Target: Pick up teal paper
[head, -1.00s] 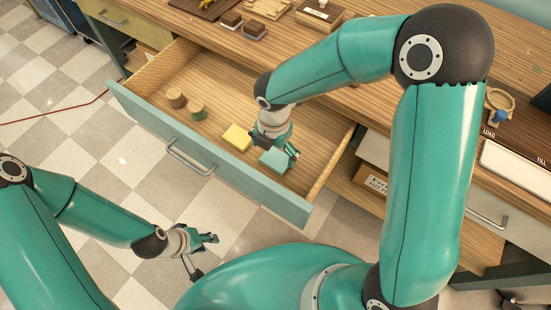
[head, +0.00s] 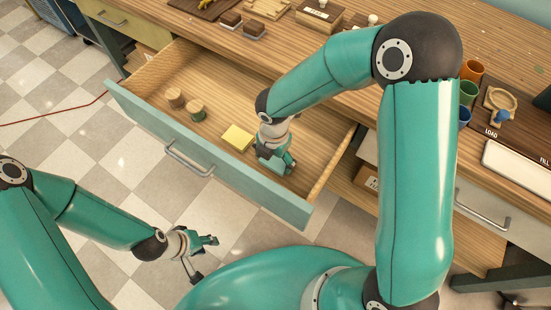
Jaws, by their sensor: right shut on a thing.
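My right gripper (head: 274,164) reaches down into the open drawer (head: 215,170), near its front right part. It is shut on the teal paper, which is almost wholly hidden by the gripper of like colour. Whether the paper is clear of the drawer floor cannot be told. A yellow paper pad (head: 238,138) lies on the drawer floor just left of the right gripper. My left gripper (head: 206,256) is outside the drawer, in front of it and above the checkered floor, with its fingers apart and empty.
Two round wooden-topped pieces, one (head: 175,97) beside a green-sided one (head: 196,109), stand in the drawer's left part. The drawer's front wall (head: 245,181) is close to my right gripper. The worktop behind holds stamps, coloured cups (head: 469,93) and a white tray (head: 518,166).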

